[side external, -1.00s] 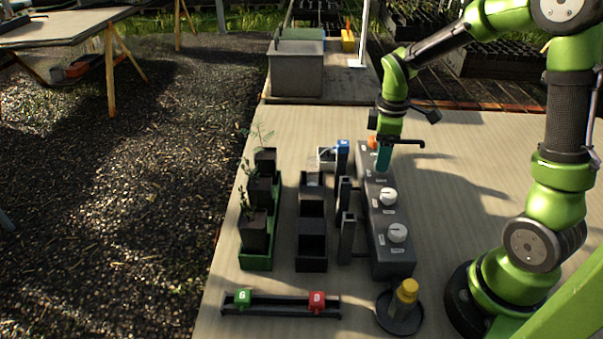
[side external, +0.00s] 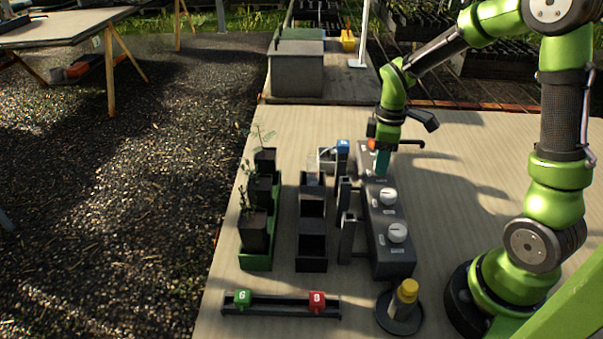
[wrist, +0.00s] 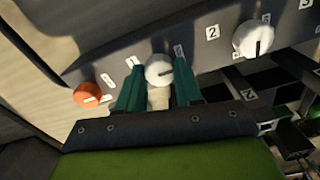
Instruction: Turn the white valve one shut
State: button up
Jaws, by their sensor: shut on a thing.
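White valve one (wrist: 159,69) is a round white knob with a dark pointer line, next to the label 1 on the grey valve panel (side external: 392,262). My gripper (wrist: 157,82) has its teal fingers on either side of this knob and is shut on it. In the side view my gripper (side external: 382,166) comes down from above at the far end of the panel and hides valve one.
An orange knob (wrist: 87,95) sits left of valve one, and white valve two (wrist: 253,38) to its right. Black pots (side external: 312,245) and green-tray plants (side external: 256,262) stand left of the panel. A yellow-topped bottle (side external: 406,291) stands at the near end. The table right of the panel is clear.

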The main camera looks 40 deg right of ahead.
jog(key=m, duration=0.4)
jog(key=shift+m, duration=0.3)
jog(key=m, duration=0.4)
jog(key=shift+m, duration=0.3)
jog(key=m, duration=0.4)
jog(key=shift+m, duration=2.4)
jog(key=o, duration=1)
jog(key=shift+o, duration=0.2)
notch_tip(320, 180, up, 17)
